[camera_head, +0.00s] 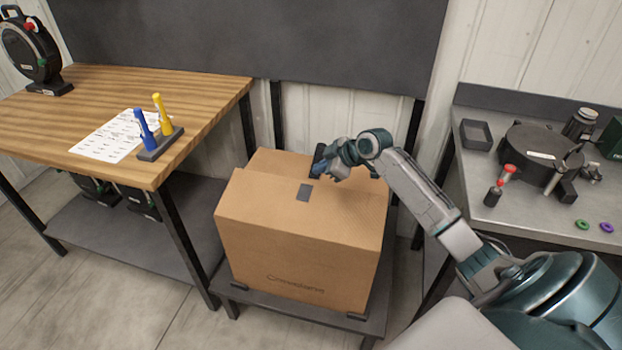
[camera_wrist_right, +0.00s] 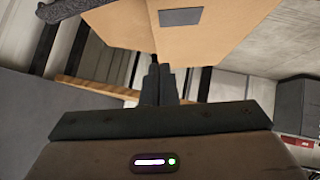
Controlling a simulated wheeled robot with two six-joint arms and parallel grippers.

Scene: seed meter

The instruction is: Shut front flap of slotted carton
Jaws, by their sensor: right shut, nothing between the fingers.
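The brown cardboard carton (camera_head: 300,265) stands upright on a low dark stand. Its front flap (camera_head: 270,205) appears to lie flat across the top, with a dark grey patch (camera_head: 305,192) near its far edge. Behind it is another strip of cardboard top (camera_head: 282,163). My right gripper (camera_head: 317,172) is over the rear part of the carton top, just behind the patch; its fingers are shut and empty. Whether it touches the cardboard I cannot tell. In the right wrist view the fingers (camera_wrist_right: 159,84) point toward the carton (camera_wrist_right: 120,25) and patch (camera_wrist_right: 181,17). My left gripper is out of view.
A wooden bench (camera_head: 60,100) at left holds a paper sheet (camera_head: 118,135) and a holder with blue and yellow markers (camera_head: 160,145). A grey metal table (camera_head: 480,165) at right carries a round black device (camera_head: 535,150) and small parts. A dark panel stands behind the carton.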

